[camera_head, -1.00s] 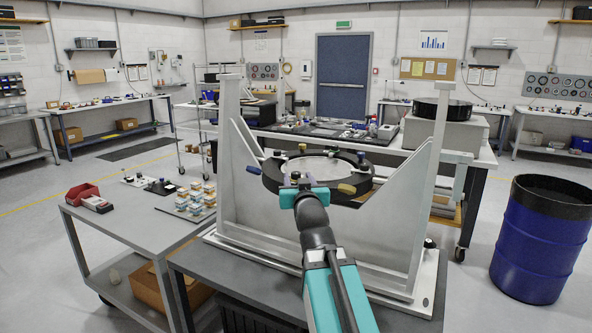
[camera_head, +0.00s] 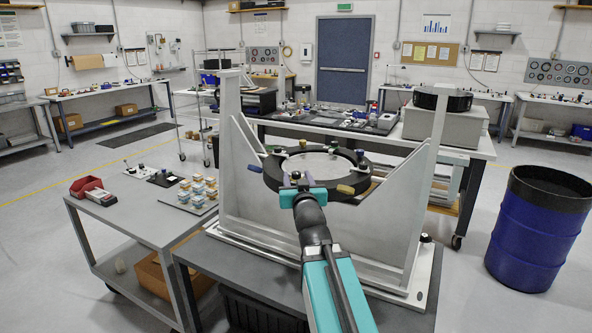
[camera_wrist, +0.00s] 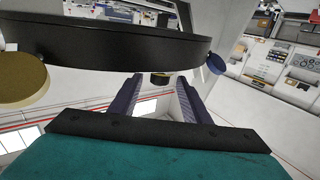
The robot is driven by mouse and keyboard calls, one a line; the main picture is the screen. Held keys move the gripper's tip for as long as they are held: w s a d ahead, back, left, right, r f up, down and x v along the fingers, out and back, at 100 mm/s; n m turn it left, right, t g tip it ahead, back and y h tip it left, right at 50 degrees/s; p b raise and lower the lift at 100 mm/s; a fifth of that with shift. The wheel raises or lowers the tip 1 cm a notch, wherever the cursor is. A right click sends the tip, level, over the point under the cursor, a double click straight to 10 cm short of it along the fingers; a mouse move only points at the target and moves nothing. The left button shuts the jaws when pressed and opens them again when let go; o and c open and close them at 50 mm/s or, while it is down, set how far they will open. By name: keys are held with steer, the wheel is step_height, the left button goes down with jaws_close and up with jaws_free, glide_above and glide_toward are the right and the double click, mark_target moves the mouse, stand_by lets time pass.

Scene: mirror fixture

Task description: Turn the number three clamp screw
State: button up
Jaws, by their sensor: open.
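The mirror fixture has a black ring (camera_head: 271,182) around a pale round mirror (camera_head: 315,163), held between two grey upright plates. My gripper (camera_head: 295,179) is at the ring's near side.
A blue drum (camera_head: 535,235) stands at the right. A bench (camera_head: 400,141) is behind the fixture. The fixture's upright plates flank the ring closely.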

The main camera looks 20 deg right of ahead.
steer(key=shift+r, duration=0.1)
steer(key=shift+p+x, duration=0.45)
steer(key=shift+x, duration=1)
steer(key=c, duration=1)
